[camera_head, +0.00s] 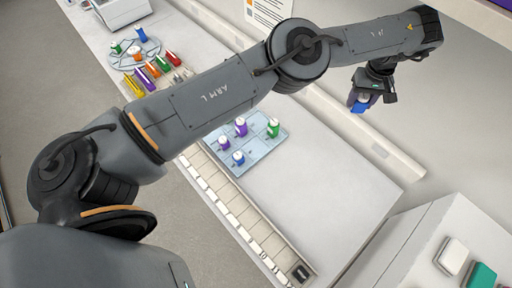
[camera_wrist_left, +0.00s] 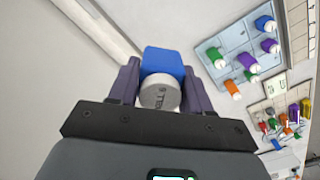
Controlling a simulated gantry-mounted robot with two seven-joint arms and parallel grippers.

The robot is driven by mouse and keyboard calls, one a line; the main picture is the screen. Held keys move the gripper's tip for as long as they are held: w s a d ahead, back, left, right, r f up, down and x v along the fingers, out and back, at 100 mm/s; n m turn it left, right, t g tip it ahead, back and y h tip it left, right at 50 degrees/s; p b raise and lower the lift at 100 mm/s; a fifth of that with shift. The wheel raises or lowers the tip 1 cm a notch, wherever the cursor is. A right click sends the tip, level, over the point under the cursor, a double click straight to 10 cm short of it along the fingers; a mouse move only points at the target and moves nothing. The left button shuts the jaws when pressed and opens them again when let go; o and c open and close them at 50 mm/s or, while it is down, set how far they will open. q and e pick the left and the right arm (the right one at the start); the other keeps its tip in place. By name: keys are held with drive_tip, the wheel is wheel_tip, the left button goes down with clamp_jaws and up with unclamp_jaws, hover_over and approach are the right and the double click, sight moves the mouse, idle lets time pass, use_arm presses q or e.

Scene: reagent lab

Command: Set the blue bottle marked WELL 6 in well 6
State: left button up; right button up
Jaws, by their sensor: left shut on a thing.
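My left gripper (camera_head: 361,103) is shut on a blue bottle (camera_head: 360,105) and holds it in the air near the back wall, to the right of the tray. In the left wrist view the blue bottle (camera_wrist_left: 166,62) sits between the two fingers, its grey cap (camera_wrist_left: 158,93) toward the camera. The cap has dark lettering that I cannot read for certain. A pale blue tray (camera_head: 262,152) on the bench holds two purple bottles (camera_head: 240,128), a green bottle (camera_head: 273,128) and another blue bottle (camera_head: 238,158). The well numbers are not readable. My right gripper is not in view.
A round rack (camera_head: 122,62) with several bottles stands at the far left end. A row of coloured bottles (camera_head: 152,70) lies near it. A white box (camera_head: 425,245) with coloured pads is at the lower right. The bench right of the tray (camera_head: 325,180) is clear.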

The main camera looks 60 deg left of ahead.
use_arm(q)
drive_tip(key=shift+w+a+f+n, duration=0.1)
drive_tip(key=shift+a+f+n, duration=0.1)
drive_tip(key=shift+a+n, duration=0.35)
drive_tip(key=s+a+f+n+p, duration=0.1)
drive_tip(key=s+a+f+n, duration=0.35)
drive_tip(key=f, duration=0.45)
drive_tip(key=s+a+f+n+p, duration=0.1)
drive_tip(key=s+a+f+n, duration=0.3)
drive_tip(key=f, duration=0.5)
drive_tip(key=s+f, duration=0.9)
drive_tip(key=s, duration=0.2)
drive_tip(key=s+a+f+b, duration=0.1)
drive_tip(key=a+f, duration=0.1)
drive_tip(key=a, duration=0.1)
drive_tip(key=s+a+f+b, duration=0.2)
drive_tip(key=a, duration=0.1)
drive_tip(key=s+a+f+b, duration=0.1)
drive_tip(key=a+f+b, duration=0.1)
drive_tip(key=a, duration=0.2)
drive_tip(key=shift+s+f, duration=0.2)
drive_tip(key=shift+s, duration=0.2)
drive_tip(key=shift+s+a+f+b, duration=0.2)
drive_tip(key=shift+a+b, duration=0.15)
drive_tip(key=shift+a, duration=0.05)
drive_tip(key=shift+f+b, duration=0.95)
drive_tip(key=shift+f, duration=1.05)
